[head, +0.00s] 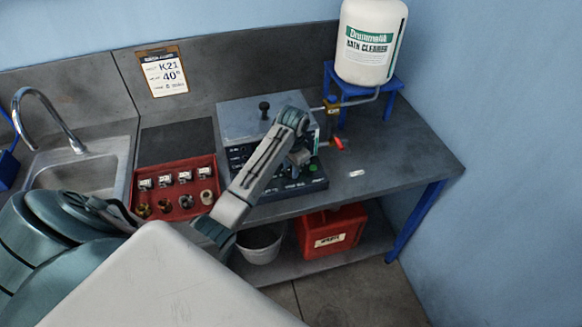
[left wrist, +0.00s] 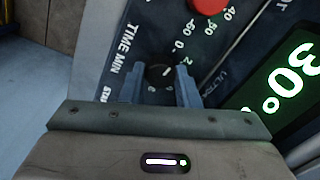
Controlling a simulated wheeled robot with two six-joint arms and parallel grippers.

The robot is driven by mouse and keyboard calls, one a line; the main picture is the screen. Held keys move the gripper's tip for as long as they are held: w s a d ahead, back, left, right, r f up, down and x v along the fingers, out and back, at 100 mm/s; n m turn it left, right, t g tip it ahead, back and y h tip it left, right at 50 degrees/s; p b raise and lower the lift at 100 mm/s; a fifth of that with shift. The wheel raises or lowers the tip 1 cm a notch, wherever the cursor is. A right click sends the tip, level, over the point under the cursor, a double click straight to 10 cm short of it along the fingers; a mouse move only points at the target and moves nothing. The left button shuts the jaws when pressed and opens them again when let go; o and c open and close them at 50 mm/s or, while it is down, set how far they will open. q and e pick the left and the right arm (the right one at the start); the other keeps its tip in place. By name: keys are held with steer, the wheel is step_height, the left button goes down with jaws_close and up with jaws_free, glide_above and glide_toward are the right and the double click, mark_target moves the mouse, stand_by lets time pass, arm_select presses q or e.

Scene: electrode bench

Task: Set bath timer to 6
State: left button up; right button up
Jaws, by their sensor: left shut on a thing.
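The bath (head: 250,122) is a grey-lidded box with a dark front panel on the bench. My left gripper (head: 302,157) is at that panel. In the left wrist view, my left gripper (left wrist: 160,88) is shut on the black timer knob (left wrist: 160,73), one finger on each side. The dial is lettered TIME MIN, and 0 and 2 show beside the knob. A small pale mark shows on the knob, but its exact reading is unclear. The fingers and palm hide the rest of the scale. My right gripper is not in view.
A red knob (left wrist: 208,4) and a green display (left wrist: 290,80) reading 30° are near the timer. A red tray of fittings (head: 176,205) is left of the bath. A tap with a red lever (head: 335,143) is close on the right, below a white bottle (head: 370,45).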

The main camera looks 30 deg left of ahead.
arm_select(q)
steer(key=m, duration=0.4)
steer(key=shift+m, duration=0.3)
steer(key=m, duration=0.3)
steer(key=shift+m, duration=0.3)
steer(key=m, duration=0.3)
steer(key=shift+a+m, duration=0.1)
steer(key=shift+m, duration=0.2)
steer(key=m, duration=0.5)
steer(key=shift+h, duration=0.3)
steer(key=m, duration=0.5)
steer(key=shift+m, duration=0.7)
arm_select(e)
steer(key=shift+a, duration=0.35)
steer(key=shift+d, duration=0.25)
